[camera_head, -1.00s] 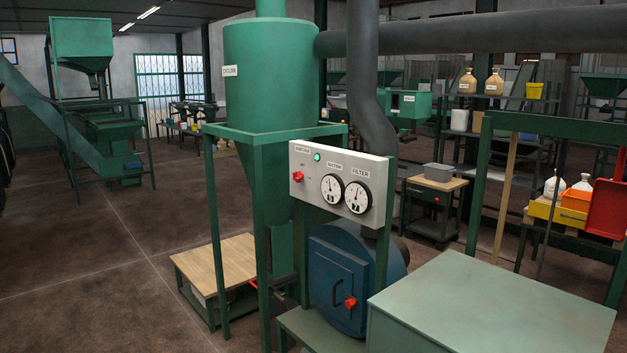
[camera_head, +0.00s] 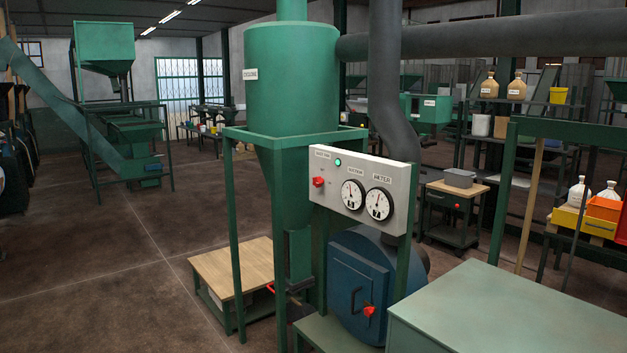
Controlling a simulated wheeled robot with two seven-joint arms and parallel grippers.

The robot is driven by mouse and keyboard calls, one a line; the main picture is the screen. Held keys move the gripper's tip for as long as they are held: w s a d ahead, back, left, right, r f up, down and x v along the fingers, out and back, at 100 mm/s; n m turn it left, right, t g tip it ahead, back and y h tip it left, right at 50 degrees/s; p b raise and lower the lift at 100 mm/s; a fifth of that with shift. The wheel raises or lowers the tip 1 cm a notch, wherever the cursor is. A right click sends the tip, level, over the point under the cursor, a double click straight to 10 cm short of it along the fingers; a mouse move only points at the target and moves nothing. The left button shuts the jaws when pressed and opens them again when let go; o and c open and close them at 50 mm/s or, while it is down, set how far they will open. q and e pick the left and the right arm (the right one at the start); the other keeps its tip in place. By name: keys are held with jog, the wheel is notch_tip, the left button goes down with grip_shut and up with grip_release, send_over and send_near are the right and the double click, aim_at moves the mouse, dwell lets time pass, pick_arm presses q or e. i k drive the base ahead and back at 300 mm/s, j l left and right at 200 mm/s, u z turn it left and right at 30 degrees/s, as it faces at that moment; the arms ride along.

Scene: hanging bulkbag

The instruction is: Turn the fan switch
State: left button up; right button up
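A grey control panel (camera_head: 358,190) is mounted on green posts in front of the green cyclone. On its left side is a red rotary switch (camera_head: 318,182), labelled above in text too small to read surely. A green light (camera_head: 338,162) glows beside it. Two white round gauges, the left gauge (camera_head: 352,194) and the right gauge (camera_head: 378,204), sit to the right of the switch. Below the panel is a blue round housing (camera_head: 352,282) with a red knob (camera_head: 369,310) on its door. Neither of my grippers shows in this view.
A pale green cabinet top (camera_head: 510,315) fills the lower right. A low wooden-topped table (camera_head: 232,265) stands left of the blue housing. The green cyclone (camera_head: 290,85) and its frame rise behind. Open brown floor (camera_head: 100,270) lies to the left.

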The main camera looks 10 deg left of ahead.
aim_at(317, 182)
jog(key=i+j, duration=0.5)
jog(key=i, duration=0.2)
jog(key=i+j, duration=0.5)
jog(key=i, duration=0.15)
jog(key=i+l, duration=0.15)
jog(key=i, duration=0.25)
jog(key=i+l, duration=0.1)
jog(key=i, duration=0.3)
jog(key=l+z, duration=0.05)
